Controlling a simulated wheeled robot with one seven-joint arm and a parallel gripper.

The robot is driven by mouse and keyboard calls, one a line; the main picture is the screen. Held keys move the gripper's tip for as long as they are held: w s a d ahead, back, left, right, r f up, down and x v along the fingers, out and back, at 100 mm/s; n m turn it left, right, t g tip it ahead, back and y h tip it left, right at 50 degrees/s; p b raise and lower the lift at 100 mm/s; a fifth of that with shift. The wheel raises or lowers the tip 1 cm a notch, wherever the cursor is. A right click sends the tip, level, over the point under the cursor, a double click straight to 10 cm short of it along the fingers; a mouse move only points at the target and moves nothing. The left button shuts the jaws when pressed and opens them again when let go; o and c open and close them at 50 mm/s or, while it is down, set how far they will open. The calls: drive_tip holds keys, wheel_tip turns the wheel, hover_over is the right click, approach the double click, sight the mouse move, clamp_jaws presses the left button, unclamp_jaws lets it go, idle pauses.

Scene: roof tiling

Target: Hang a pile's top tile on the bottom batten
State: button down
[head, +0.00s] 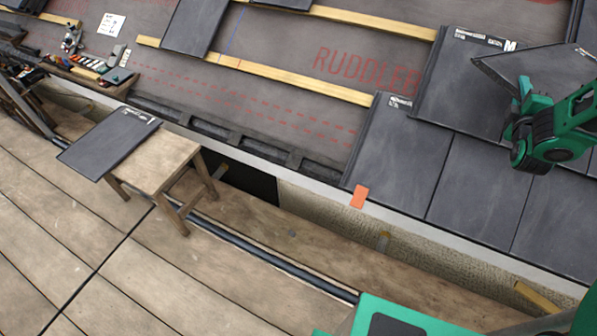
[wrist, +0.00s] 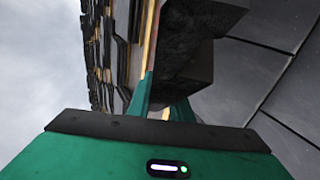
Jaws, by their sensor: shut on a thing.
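My gripper (head: 524,92) is at the right of the head view, above the laid tiles, and is shut on a dark grey tile (head: 540,64). The held tile is tilted, and the gripper and picture edge hide part of it. In the wrist view the green fingers (wrist: 163,108) show with a dark rough piece (wrist: 190,65) beyond them, probably the held tile. The bottom batten (head: 300,83) is a pale wooden strip, bare between a tile at upper left (head: 193,25) and the laid tiles (head: 388,145) at right. I cannot make out a pile clearly.
One dark tile (head: 108,140) lies on a wooden stool (head: 166,160) on the plank deck (head: 60,210). An orange marker (head: 360,196) sits at the eaves edge. Tools (head: 105,70) lie at upper left. Red-printed underlay (head: 270,105) is open between the tiles.

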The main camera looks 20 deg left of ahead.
drive_tip(key=shift+w+a, duration=0.15)
drive_tip(key=shift+a, duration=0.45)
drive_tip(key=s+a+f+n+y, duration=0.25)
drive_tip(key=a+f, duration=0.25)
drive_tip(key=a, duration=0.6)
drive_tip(key=s+a+f+n+g+y, duration=0.15)
drive_tip(key=a+f+y, duration=0.3)
drive_tip(key=a, duration=0.65)
drive_tip(key=s+a+f+n+t+y, duration=0.1)
drive_tip(key=a+f+n+y, duration=0.3)
drive_tip(key=a, duration=0.7)
drive_tip(key=s+a+f+n+g+y, duration=0.2)
drive_tip(key=s+a+f+n, duration=0.1)
drive_tip(key=s+a+f, duration=0.7)
drive_tip(key=s+a+f+n+g+y, duration=0.2)
drive_tip(key=s+a+f, duration=0.4)
drive_tip(key=s+a, duration=0.65)
drive_tip(key=w+d+f, duration=0.1)
drive_tip(key=w+f, duration=0.6)
drive_tip(key=w, duration=0.5)
drive_tip(key=shift+w+d+f, duration=0.15)
drive_tip(key=shift+w+f, duration=0.1)
drive_tip(key=shift+w, duration=0.15)
